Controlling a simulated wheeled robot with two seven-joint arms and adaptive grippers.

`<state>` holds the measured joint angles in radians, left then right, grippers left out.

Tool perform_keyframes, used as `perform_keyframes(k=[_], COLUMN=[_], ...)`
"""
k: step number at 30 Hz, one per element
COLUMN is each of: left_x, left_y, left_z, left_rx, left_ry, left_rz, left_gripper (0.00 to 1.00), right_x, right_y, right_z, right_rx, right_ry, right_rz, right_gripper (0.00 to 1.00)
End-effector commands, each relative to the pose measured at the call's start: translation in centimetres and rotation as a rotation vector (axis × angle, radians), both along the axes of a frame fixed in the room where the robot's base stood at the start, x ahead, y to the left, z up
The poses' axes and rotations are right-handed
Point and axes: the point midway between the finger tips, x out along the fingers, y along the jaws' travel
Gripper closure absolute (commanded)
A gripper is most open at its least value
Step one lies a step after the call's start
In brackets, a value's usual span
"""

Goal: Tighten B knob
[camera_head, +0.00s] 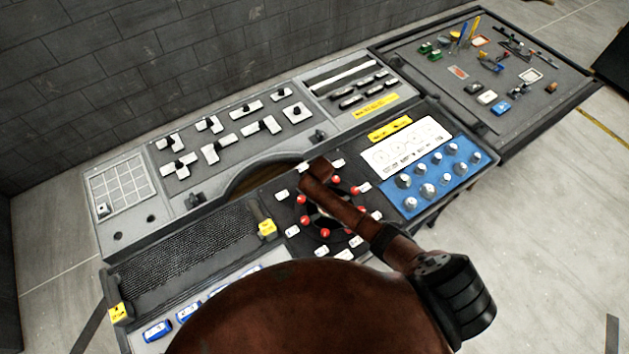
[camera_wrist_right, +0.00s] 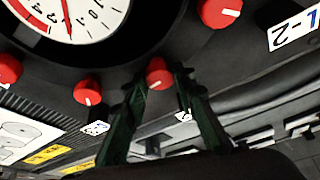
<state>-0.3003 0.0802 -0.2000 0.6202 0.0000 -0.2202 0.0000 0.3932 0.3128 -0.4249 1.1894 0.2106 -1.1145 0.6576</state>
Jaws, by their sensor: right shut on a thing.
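A round gauge with a ring of red knobs (camera_head: 325,233) around it sits on the console. My right arm crosses over the gauge in the head view and hides part of it, and my right gripper's fingers cannot be made out there. In the right wrist view my right gripper (camera_wrist_right: 159,80) has its two dark green fingers on either side of one red knob (camera_wrist_right: 157,72), shut on it. That knob has a white pointer mark. A small white label (camera_wrist_right: 185,116) lies beside it, and its text cannot be read. My left gripper is not in view.
Neighbouring red knobs stand at left (camera_wrist_right: 88,92) and upper right (camera_wrist_right: 220,12) in the right wrist view. A blue panel (camera_head: 440,180) with several grey knobs lies right of the gauge. A black mesh tray (camera_head: 190,250) is at left. A grey wall (camera_head: 130,70) stands behind.

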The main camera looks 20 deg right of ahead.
Motion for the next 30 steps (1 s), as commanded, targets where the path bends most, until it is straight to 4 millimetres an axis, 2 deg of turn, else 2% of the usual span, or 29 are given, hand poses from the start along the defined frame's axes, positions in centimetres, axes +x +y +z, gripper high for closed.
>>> perform_keyframes(k=[19, 20, 26, 30], left_x=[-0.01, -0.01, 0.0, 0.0], left_y=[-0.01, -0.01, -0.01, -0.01], left_z=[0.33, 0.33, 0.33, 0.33], left_rx=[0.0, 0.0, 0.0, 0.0], left_ry=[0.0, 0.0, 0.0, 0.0], left_rz=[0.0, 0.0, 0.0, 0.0], left_gripper=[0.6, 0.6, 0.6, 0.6], right_x=[0.06, 0.05, 0.05, 0.03], right_y=[0.04, 0.04, 0.03, 0.01], right_z=[0.03, 0.03, 0.03, 0.02], right_rx=[0.001, 0.001, 0.001, 0.0], right_ry=[-0.001, -0.001, -0.001, 0.0], right_rz=[-0.048, -0.048, -0.047, -0.048], right_gripper=[0.99, 0.73, 0.59, 0.59])
